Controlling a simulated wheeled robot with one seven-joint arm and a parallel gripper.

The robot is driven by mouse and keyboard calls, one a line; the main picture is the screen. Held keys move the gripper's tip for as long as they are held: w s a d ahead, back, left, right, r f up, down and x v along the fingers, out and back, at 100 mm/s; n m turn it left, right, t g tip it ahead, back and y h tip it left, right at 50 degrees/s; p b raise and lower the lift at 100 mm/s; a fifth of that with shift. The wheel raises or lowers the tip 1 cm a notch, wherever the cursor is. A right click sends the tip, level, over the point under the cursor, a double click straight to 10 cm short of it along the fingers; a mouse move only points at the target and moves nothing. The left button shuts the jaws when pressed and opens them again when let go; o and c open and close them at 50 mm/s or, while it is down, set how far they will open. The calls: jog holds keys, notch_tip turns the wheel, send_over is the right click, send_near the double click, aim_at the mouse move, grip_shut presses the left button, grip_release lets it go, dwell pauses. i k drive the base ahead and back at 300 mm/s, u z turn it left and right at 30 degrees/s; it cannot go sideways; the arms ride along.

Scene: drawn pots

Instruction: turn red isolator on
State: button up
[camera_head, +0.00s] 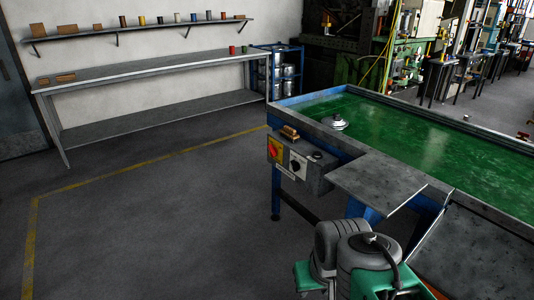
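The red isolator (273,149) is a small red rotary knob on a yellow plate. It sits on the left part of a grey control box at the near left corner of the green-topped table. Its exact turn position is too small to read. A black knob on a pale plate (297,166) sits just right of it on the same box. My gripper is not visible. Grey and green rounded links at the bottom centre look like my arm, well below and right of the isolator, not touching it.
The green-topped table (400,137) fills the right side, with a metal disc-shaped part on it. A grey bench (150,69) stands along the wall under a shelf (135,29) of small coloured items. The dark floor (165,225) left of the control box is clear.

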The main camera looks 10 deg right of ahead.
aim_at(273, 151)
jog(key=u, duration=0.5)
jog(key=k, duration=0.6)
jog(key=u, duration=0.6)
jog(key=i, duration=1.9)
jog(key=z, duration=0.25)
jog(key=i, duration=1.65)
jog(key=z, duration=0.15)
